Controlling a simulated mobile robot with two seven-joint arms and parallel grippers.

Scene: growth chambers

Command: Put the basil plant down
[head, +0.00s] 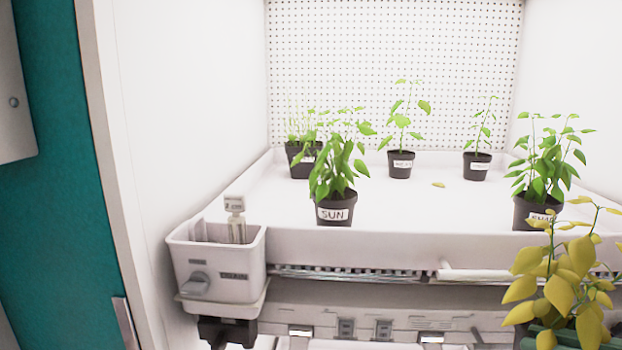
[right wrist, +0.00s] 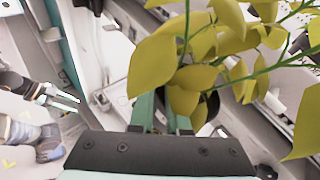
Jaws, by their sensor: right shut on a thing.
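The plant in my right gripper has yellow leaves on green stems, and I take it for the basil plant (head: 568,278). It is at the lower right of the head view, in front of the chamber shelf (head: 440,205). My right gripper (head: 575,338) has green fingers and is shut on it. In the right wrist view the yellow leaves (right wrist: 155,65) hang over the fingers (right wrist: 163,112). A dark, round part of its pot (right wrist: 211,105) shows behind them; the exact grip is hidden by leaves. My left gripper is not in the head view.
Several green potted plants stand on the shelf, including one marked SUN (head: 335,214) and one at the right (head: 535,212), partly behind the yellow leaves. A fallen leaf (head: 438,185) lies mid-shelf. A grey bin (head: 215,265) hangs at the front left. The shelf between the front pots is clear.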

